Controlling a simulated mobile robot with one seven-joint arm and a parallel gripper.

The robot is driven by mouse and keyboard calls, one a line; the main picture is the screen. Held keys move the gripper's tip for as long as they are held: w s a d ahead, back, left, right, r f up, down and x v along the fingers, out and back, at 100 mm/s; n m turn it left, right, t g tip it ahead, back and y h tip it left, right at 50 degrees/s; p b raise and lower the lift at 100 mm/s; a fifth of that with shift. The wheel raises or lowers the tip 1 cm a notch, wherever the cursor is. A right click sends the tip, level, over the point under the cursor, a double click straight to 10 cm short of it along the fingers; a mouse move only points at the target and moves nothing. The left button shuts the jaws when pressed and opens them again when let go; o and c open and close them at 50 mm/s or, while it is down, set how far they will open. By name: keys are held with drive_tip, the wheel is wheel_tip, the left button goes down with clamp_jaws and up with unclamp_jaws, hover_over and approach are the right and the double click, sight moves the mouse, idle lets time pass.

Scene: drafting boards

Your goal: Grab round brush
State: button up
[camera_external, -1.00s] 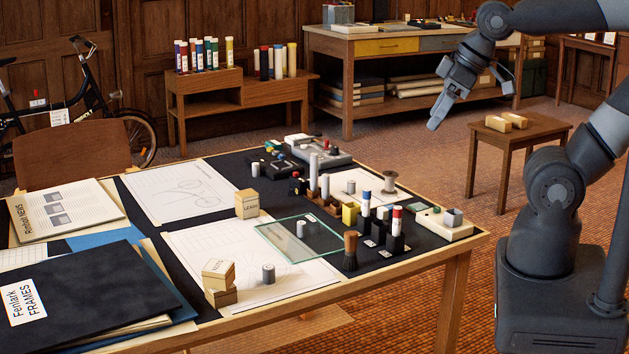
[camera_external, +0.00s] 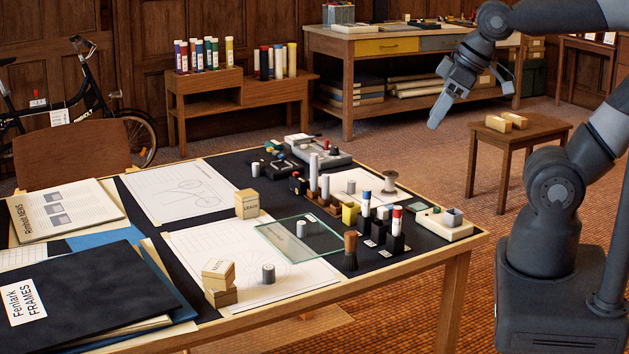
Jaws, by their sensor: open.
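My gripper (camera_external: 436,122) is open and empty. It hangs in the air above and to the right of the brush, well apart from it, pointing down and left.
Black holders (camera_external: 395,243) with red- and blue-capped tubes stand close to the brush. A pale tray (camera_external: 444,226) sits at the table's right corner. Small boxes (camera_external: 247,204), grey cylinders and drawing sheets lie to the left. A wooden stool (camera_external: 512,140) stands behind.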

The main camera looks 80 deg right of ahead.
drive_tip(key=n+g, duration=0.3)
drive_tip(key=g, duration=0.2)
hover_over(351, 248)
drive_tip(key=f, duration=2.1)
drive_tip(key=shift+s+d+f, duration=0.2)
drive_tip(key=shift+d, duration=0.1)
drive_tip(key=shift+g, duration=0.3)
wheel_tip(351, 248, down, 6)
drive_tip(key=shift+w+d+f, duration=0.2)
drive_tip(key=shift+d+f, duration=0.1)
drive_tip(key=shift+f, duration=1.15)
drive_tip(key=shift+w+d+f, duration=0.1)
drive_tip(key=shift+d+f, duration=0.05)
drive_tip(key=shift+f, duration=1.2)
drive_tip(key=shift+c, duration=0.5)
drive_tip(key=c, duration=1)
